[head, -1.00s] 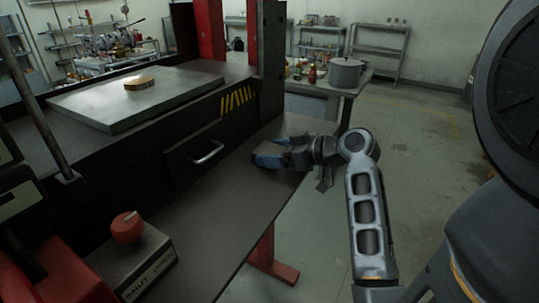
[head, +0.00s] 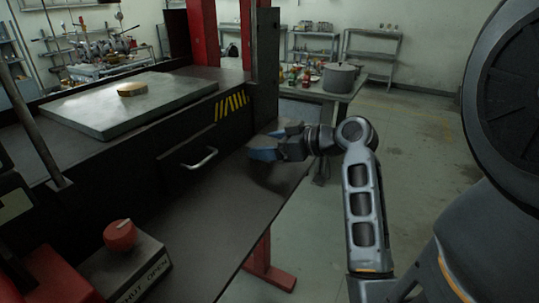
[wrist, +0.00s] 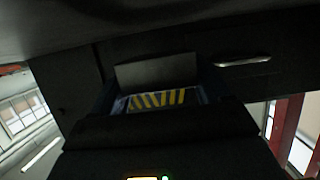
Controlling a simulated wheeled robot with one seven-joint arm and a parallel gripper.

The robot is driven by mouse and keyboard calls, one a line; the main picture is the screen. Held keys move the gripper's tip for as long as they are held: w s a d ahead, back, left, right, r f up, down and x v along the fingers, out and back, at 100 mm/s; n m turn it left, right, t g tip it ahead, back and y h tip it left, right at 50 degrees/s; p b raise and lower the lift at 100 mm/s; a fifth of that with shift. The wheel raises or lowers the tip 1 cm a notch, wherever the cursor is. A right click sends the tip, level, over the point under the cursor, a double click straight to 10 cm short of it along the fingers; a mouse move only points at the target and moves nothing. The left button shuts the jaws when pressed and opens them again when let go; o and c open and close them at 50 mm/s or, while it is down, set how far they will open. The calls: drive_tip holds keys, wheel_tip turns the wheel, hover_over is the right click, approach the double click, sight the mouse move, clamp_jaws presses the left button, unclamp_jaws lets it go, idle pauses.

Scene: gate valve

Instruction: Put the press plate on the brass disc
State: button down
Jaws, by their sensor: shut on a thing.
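The brass disc (head: 132,89) lies flat on a broad grey slab on the press bed, at the upper left of the head view. My gripper (head: 268,148), with blue fingers, is above the dark front shelf, right of the drawer and well apart from the disc. In the wrist view a flat grey piece, which looks like the press plate (wrist: 156,74), sits between the fingers of my gripper (wrist: 160,90). My gripper is shut on it. In the head view the fingers mostly hide the plate.
The grey slab (head: 130,110) lies on the bed behind the drawer handle (head: 202,160). A red press column (head: 203,35) and a dark upright (head: 264,60) stand behind my gripper. A control box with a red knob (head: 120,235) stands at the shelf's near left.

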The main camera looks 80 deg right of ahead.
drive_tip(key=s+d+r, duration=0.5)
drive_tip(key=s+r, duration=0.2)
drive_tip(key=s, duration=0.3)
drive_tip(key=shift+s+d+r+b, duration=0.15)
drive_tip(key=shift+d+r+b, duration=0.05)
drive_tip(key=shift+r+b, duration=0.2)
